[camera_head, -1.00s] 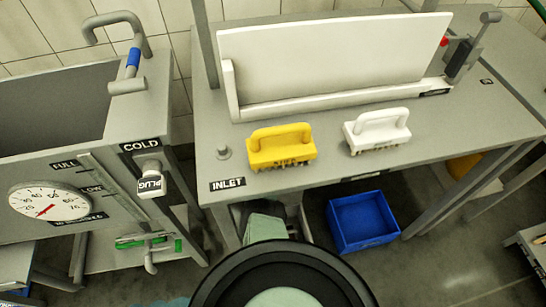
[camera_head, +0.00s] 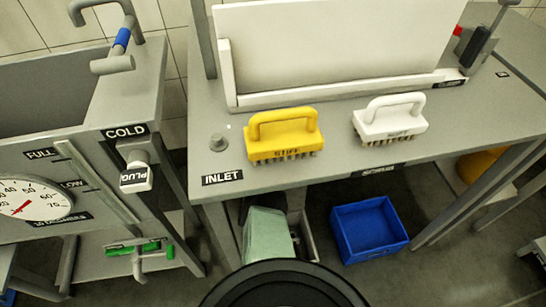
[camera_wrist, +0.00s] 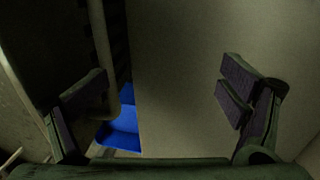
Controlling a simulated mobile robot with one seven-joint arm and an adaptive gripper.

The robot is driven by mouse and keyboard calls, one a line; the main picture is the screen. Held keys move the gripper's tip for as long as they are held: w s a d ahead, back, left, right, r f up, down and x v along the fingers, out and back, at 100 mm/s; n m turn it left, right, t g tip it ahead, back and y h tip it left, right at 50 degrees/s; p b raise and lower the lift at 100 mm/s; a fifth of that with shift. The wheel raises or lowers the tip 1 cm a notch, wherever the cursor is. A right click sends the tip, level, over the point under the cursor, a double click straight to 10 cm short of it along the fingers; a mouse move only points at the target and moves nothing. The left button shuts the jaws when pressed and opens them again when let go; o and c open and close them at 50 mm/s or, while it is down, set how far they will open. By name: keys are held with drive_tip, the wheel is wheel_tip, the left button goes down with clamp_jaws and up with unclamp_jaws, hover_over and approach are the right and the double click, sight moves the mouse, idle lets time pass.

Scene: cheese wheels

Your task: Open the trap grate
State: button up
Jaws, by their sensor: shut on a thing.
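I cannot make out the trap grate with certainty in either view. My gripper (camera_wrist: 165,100) shows in the wrist view, with its two dark fingers well apart at left and right. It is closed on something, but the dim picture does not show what. A wide grey-brown panel (camera_wrist: 180,75) fills the space between and beyond the fingers; I cannot tell whether they touch it. A pale curved bar (camera_wrist: 103,45) runs down close to the left finger. The blue crate (camera_wrist: 120,138) shows behind and below. The head view does not clearly show my gripper.
A grey table (camera_head: 320,180) marked INLET bears a yellow brush (camera_head: 284,140) and a white brush (camera_head: 389,122). Under it stand the blue crate (camera_head: 372,245) and a pale green piece (camera_head: 266,236). A sink with a COLD label (camera_head: 125,131) and a gauge (camera_head: 30,198) is at left.

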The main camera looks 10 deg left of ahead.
drive_tip(key=shift+o, duration=0.9)
drive_tip(key=shift+w+a+f+b, duration=0.25)
drive_tip(key=shift+w+b, duration=0.25)
drive_tip(key=shift+b, duration=0.4)
drive_tip(key=shift+w+a+f+b, duration=0.1)
drive_tip(key=shift+w+f+b, duration=0.3)
drive_tip(key=shift+b, duration=0.45)
drive_tip(key=shift+w+a+b, duration=0.15)
drive_tip(key=shift+w+b, duration=0.25)
drive_tip(key=shift+b, duration=0.15)
drive_tip(key=c, duration=1.1)
drive_tip(key=shift+w+r+b, duration=0.1)
drive_tip(key=shift+w+b, duration=0.2)
drive_tip(key=shift+b, duration=0.25)
drive_tip(key=w+b, duration=0.1)
drive_tip(key=b, duration=0.3)
drive_tip(key=shift+w+a, duration=0.3)
drive_tip(key=shift+w, duration=0.05)
drive_tip(key=shift+w+a+b, duration=0.1)
drive_tip(key=shift+w+b, duration=0.25)
drive_tip(key=shift+b, duration=0.65)
drive_tip(key=shift+r, duration=0.15)
wheel_tip(320, 180, up, 12)
drive_tip(key=w, duration=0.2)
drive_tip(key=shift+a, duration=0.4)
drive_tip(key=shift+f, duration=0.2)
